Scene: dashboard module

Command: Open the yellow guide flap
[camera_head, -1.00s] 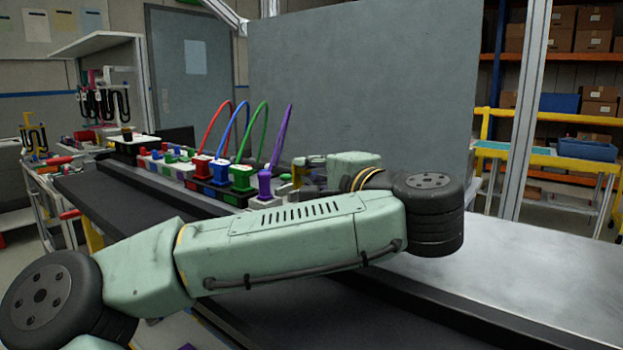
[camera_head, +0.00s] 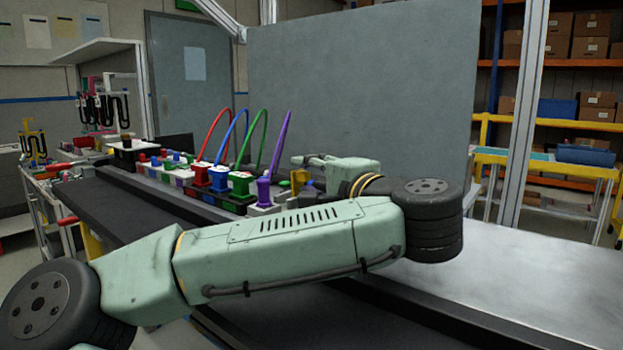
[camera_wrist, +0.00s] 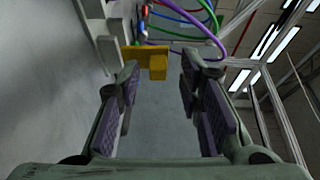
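The yellow guide flap (camera_wrist: 145,62) shows in the wrist view as a flat yellow plate with a block-like tab (camera_wrist: 158,68) at its right. It lies just beyond and between the fingertips of my gripper (camera_wrist: 160,76). The gripper's two dark-padded fingers are wide apart, with nothing held between them. I cannot tell whether the right fingertip touches the tab. In the head view, a small upright yellow piece, the flap (camera_head: 299,181), shows left of my wrist, beside the purple connector (camera_head: 264,192).
Red, blue, green (camera_head: 241,183) and purple connectors with looping cables stand in a row left of the flap. A large grey panel (camera_head: 360,85) rises behind. A bare metal tabletop (camera_head: 540,270) lies to the right. Cables cross above the flap in the wrist view.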

